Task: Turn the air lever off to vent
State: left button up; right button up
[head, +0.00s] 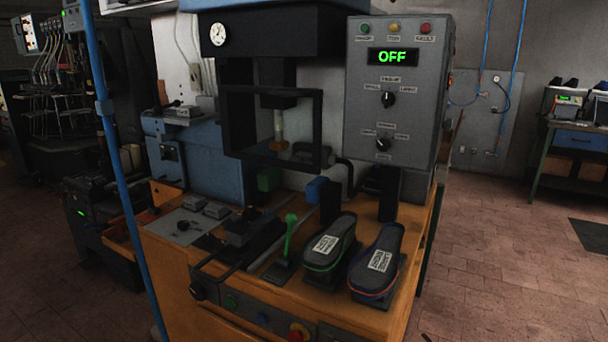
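No part is labelled legibly as the air lever, so I cannot tell for sure which one it is. A green-handled lever (289,236) stands nearly upright on a dark base on the wooden bench, in front of the press. The grey control box (395,110) shows a green "OFF" display (392,56). Neither of my grippers is in view.
Two dark shoe-shaped pieces with white labels, one green-edged (329,243) and one blue-edged (378,262), sit at the bench's front right. A red button (298,331) is on the front panel. Tiled floor (500,250) is clear to the right, before a green workbench (567,160).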

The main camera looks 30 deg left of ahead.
aim_at(139, 187)
jog(key=u, duration=1.8)
jog(key=i+j+u, duration=0.15)
jog(key=i+j, duration=0.5)
jog(key=i+u, duration=0.1)
jog(key=i, duration=0.4)
jog(key=i+l+u, duration=0.15)
jog(key=i, duration=0.35)
